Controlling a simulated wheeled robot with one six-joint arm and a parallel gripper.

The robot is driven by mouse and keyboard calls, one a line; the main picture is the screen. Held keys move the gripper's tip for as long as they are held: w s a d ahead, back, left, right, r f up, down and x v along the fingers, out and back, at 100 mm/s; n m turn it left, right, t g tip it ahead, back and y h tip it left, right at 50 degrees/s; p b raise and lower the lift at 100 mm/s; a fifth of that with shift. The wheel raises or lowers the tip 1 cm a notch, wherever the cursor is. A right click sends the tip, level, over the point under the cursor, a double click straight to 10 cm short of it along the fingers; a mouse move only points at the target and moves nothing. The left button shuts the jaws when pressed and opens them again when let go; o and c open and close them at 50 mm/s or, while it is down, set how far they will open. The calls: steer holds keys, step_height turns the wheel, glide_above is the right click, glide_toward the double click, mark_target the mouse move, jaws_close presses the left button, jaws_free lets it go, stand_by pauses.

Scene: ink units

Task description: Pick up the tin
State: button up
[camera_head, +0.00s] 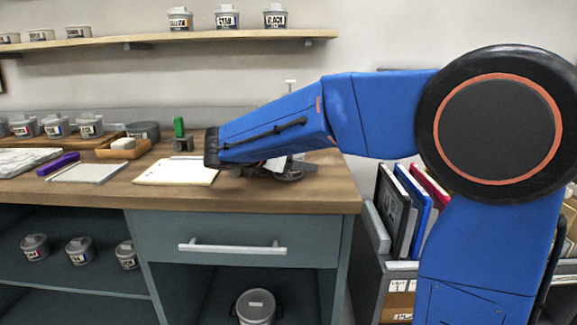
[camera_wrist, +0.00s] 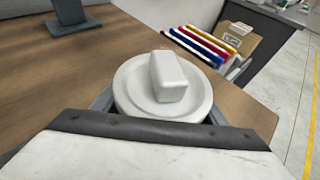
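A pale grey round tin (camera_wrist: 135,90) with a raised block-shaped knob on its lid sits upright on the wooden worktop in the wrist view. My gripper (camera_wrist: 160,108) is right at it, with a finger edge showing close at its left and right sides. Whether the fingers touch the tin is not clear, and its lower part is hidden. In the head view my gripper (camera_head: 285,172) is low over the right part of the worktop (camera_head: 310,195), and my arm hides much of that spot.
Several labelled tins stand on the wall shelf (camera_head: 180,38), the worktop's back left and the lower shelf. A clipboard (camera_head: 178,172) lies left of my gripper. A stand (camera_wrist: 72,22) is near the tin. Coloured binders (camera_head: 412,195) stand beyond the worktop's right edge.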

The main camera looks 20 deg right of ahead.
steer(key=shift+c, duration=0.6)
step_height(320, 180, up, 10)
steer(key=shift+f, duration=0.1)
steer(key=shift+s, duration=0.1)
